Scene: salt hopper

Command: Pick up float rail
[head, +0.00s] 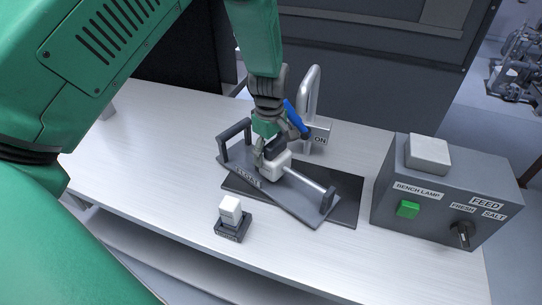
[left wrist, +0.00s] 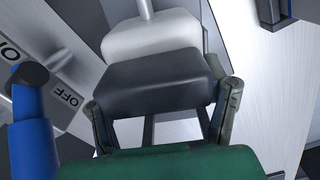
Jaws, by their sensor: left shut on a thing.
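The float rail (head: 304,207) is a grey plate labelled FLOAT with upright end brackets and a metal rod. A white block (head: 274,169) sits on the rod; it also shows in the left wrist view (left wrist: 151,36). My left gripper (head: 270,148) comes down from above and is shut on the dark grip (left wrist: 155,83) joined to the white block. The rail lies askew over a black mat (head: 345,196); I cannot tell whether it touches it. My right gripper is not in view.
A metal pipe with a blue lever (head: 302,108) and an ON label stands close behind the gripper. A small white block on a dark base (head: 230,211) stands in front. A grey control box (head: 440,196) stands at right. The bench left of the rail is clear.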

